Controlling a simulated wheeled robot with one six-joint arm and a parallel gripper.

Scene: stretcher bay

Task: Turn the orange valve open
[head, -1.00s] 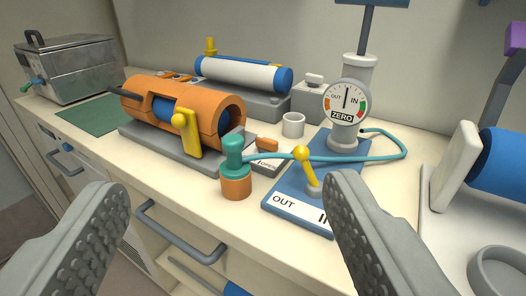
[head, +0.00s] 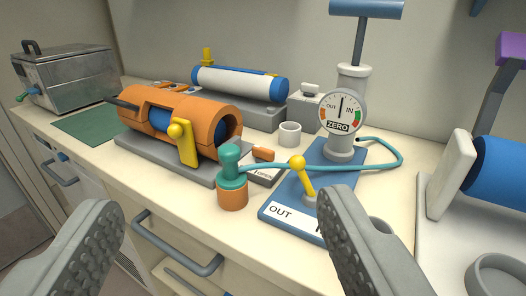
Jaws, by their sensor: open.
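A small orange lever (head: 263,155) sticks out at the back of a flat grey plate with a partly hidden label (head: 264,173) that seems to read OPEN; this looks like the orange valve. A teal-capped fitting (head: 231,165) with an orange lower part (head: 232,194) stands in front of it and hides part of the plate. My gripper (head: 222,222) is open and empty. Its two grey ridged fingers show at the lower left and lower right, nearer the camera than the lever and apart from it.
A blue pump base (head: 284,195) with a yellow-knobbed lever (head: 298,163) and a gauge (head: 341,110) reading ZERO stands right. A teal hose (head: 350,167) runs across. An orange cylinder housing (head: 180,118) lies left. A white cup (head: 290,134) stands behind.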

